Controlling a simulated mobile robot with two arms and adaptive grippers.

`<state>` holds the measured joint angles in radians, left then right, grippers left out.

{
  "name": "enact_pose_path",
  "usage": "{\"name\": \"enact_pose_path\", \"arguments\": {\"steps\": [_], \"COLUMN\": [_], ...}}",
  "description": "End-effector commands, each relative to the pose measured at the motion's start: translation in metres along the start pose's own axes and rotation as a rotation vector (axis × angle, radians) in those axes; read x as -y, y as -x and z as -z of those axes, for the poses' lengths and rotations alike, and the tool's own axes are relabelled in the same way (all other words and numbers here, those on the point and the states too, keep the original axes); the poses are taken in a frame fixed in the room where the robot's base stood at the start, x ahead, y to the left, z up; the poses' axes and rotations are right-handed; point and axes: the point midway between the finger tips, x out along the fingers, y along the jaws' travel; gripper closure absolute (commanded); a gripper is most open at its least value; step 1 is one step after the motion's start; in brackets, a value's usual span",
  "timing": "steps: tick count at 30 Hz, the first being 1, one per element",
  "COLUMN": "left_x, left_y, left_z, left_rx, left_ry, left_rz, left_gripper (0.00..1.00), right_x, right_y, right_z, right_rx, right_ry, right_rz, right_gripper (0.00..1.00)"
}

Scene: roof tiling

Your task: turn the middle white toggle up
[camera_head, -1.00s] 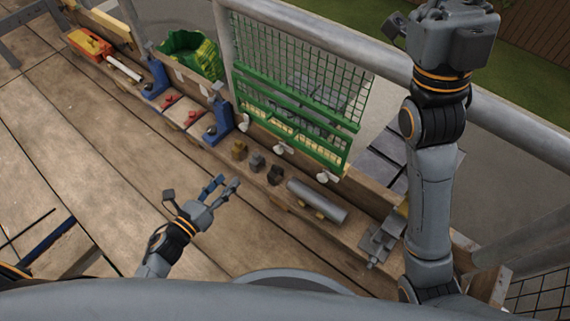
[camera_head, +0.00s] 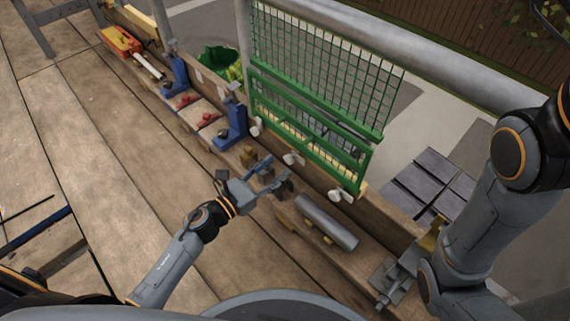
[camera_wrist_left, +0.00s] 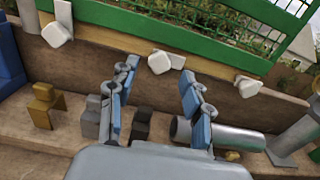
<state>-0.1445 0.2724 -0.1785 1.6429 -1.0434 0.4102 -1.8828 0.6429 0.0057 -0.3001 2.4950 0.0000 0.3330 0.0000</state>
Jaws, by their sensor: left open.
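Three white toggles sit in a row on the wooden board below the green mesh panel. The middle white toggle (camera_head: 293,158) also shows in the left wrist view (camera_wrist_left: 159,63), just beyond and between my fingertips. The left toggle (camera_head: 256,127) and the right toggle (camera_head: 340,195) flank it; in the wrist view they are the left one (camera_wrist_left: 57,35) and the right one (camera_wrist_left: 247,86). My left gripper (camera_head: 269,178) is open and empty, in front of the board and apart from the middle toggle. My right arm stands at the right; its gripper is out of view.
A grey cylinder (camera_head: 326,222) lies on the plank right of my left gripper. Small blocks, one brass-coloured (camera_head: 248,156), stand near the fingers. Blue clamps (camera_head: 233,125) and a grey vise (camera_head: 392,284) are on the same plank. The green panel (camera_head: 310,120) rises behind the toggles.

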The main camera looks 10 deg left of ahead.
Motion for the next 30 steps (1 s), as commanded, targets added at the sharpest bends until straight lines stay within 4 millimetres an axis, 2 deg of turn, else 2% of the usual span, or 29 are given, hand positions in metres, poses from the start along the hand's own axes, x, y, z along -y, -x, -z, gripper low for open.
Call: {"name": "enact_pose_path", "arguments": {"steps": [3, 7, 12, 19, 20, 24, 27, 30], "left_x": [0.0, 0.0, 0.0, 0.0, 0.0, 0.0, 0.0, 0.0], "left_y": [-0.021, -0.035, -0.043, -0.043, -0.043, -0.043, -0.043, -0.043], "left_z": [0.001, 0.001, 0.0, 0.0, 0.0, 0.0, 0.0, 0.0], "left_rx": [0.002, 0.001, 0.0, 0.0, 0.0, 0.0, 0.0, 0.0], "left_ry": [-0.002, 0.0, 0.001, 0.002, 0.002, 0.002, 0.002, 0.002], "left_rz": [0.0, -0.001, -0.001, -0.001, -0.001, -0.001, -0.001, -0.001], "left_gripper": [0.5, 0.5, 0.5, 0.5, 0.55, 0.83, 1.0, 1.0], "right_x": [0.002, 0.003, 0.003, 0.003, 0.004, 0.004, 0.004, 0.004], "right_y": [-0.001, -0.003, -0.004, -0.005, -0.005, -0.005, -0.005, -0.005], "right_z": [0.006, 0.009, 0.01, 0.01, 0.011, 0.011, 0.011, 0.011], "right_rx": [-0.017, -0.024, -0.03, -0.03, -0.03, -0.03, -0.03, -0.03], "right_ry": [0.002, 0.003, 0.004, 0.004, 0.004, 0.004, 0.004, 0.004], "right_rz": [0.006, 0.009, 0.012, 0.012, 0.012, 0.012, 0.012, 0.012], "right_gripper": [1.0, 1.0, 1.0, 1.0, 1.0, 1.0, 1.0, 1.0]}}
